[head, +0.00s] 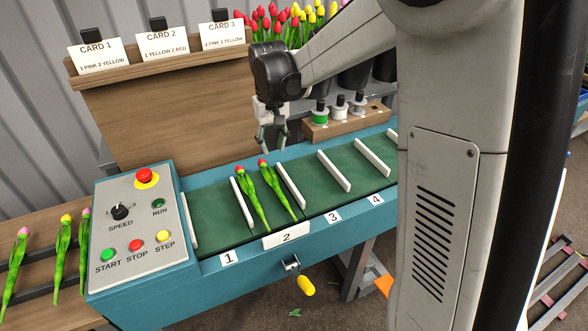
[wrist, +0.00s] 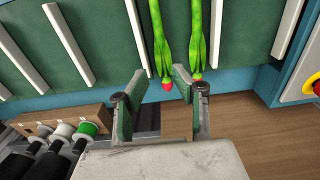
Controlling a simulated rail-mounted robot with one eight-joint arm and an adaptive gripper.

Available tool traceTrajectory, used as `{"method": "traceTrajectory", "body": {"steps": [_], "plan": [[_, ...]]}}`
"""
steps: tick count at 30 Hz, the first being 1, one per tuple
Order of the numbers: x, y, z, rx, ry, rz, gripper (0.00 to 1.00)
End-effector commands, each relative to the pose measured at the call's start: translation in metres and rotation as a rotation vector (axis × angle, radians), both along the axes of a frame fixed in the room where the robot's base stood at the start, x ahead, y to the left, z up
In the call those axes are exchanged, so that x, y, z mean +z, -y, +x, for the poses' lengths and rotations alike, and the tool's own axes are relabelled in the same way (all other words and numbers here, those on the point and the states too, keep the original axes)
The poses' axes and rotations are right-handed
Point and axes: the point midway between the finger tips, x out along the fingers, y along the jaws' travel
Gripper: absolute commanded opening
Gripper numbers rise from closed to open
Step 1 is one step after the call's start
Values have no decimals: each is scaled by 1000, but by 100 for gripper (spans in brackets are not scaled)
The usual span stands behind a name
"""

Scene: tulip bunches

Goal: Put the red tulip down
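Two red tulips lie side by side on the green belt, in the slot above label 2. The left tulip (head: 252,199) and the right tulip (head: 277,188) have their red heads toward the back edge. The wrist view also shows them, one (wrist: 158,40) near the gap between my fingers and the other (wrist: 197,45) beyond one finger. My gripper (head: 272,146) is above the back edge of the belt, behind the tulip heads. In the wrist view my gripper (wrist: 154,88) has its fingers apart with nothing held between them.
White dividers (head: 291,186) separate the belt slots. The control panel (head: 137,228) stands at the left, with more tulips (head: 62,255) beside it. Cards stand on a wooden ledge (head: 165,62). A wooden block with spools (head: 345,121) is behind the belt. Slots 3 and 4 look empty.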

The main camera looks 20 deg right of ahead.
Motion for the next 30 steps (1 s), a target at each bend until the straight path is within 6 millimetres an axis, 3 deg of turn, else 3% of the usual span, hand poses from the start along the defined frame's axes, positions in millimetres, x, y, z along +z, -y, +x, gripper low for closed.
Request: {"method": "traceTrajectory", "body": {"steps": [9,15,24,30], "plan": [[56,0,-63,-14,135,1,26],[80,0,-107,-23,227,3,26],[98,0,-173,-39,365,8,26],[98,0,-215,-47,457,12,26]]}}
